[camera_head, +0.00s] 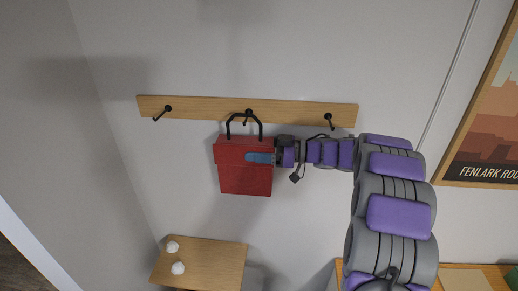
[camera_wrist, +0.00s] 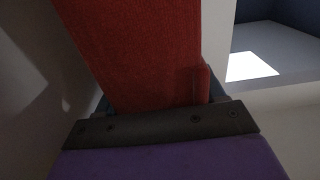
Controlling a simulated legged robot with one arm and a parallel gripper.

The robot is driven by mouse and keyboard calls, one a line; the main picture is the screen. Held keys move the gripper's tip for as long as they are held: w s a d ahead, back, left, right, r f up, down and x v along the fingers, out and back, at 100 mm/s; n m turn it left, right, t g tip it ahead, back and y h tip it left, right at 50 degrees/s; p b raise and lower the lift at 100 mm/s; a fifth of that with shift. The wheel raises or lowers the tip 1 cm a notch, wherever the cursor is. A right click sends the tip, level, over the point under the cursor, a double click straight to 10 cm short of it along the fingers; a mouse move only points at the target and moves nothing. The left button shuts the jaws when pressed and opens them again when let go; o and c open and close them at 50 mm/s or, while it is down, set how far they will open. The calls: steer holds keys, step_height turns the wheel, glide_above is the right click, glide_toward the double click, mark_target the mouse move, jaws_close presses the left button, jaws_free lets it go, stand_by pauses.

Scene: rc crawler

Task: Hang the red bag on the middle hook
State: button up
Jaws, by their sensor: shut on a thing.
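The red bag (camera_head: 243,178) with a black loop handle (camera_head: 244,118) is upright against the wall side, below the wooden hook rail (camera_head: 200,108). Its handle top overlaps the middle hook (camera_head: 248,113) in the head view; I cannot tell whether the handle is over the hook or in front of it. My gripper (camera_head: 260,157) is shut on the bag's upper right side, with a blue finger across its front. In the wrist view the red bag (camera_wrist: 140,50) fills the space between the fingers. The left hook (camera_head: 162,112) and right hook (camera_head: 329,121) are bare.
A small wooden table (camera_head: 215,262) with two white round things stands below left. A framed poster (camera_head: 490,130) hangs at the right. My arm reaches in from the lower right. The wall around the rail is clear.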

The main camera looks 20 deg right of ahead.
steer(key=o, duration=1.6)
steer(key=shift+d, duration=0.35)
steer(key=shift+o, duration=0.6)
steer(key=shift+d, duration=0.25)
steer(key=shift+a, duration=0.35)
steer(key=shift+d, duration=0.1)
steer(key=b+v, duration=0.2)
steer(key=v, duration=1.5)
steer(key=shift+d+f, duration=0.2)
steer(key=shift+s, duration=0.15)
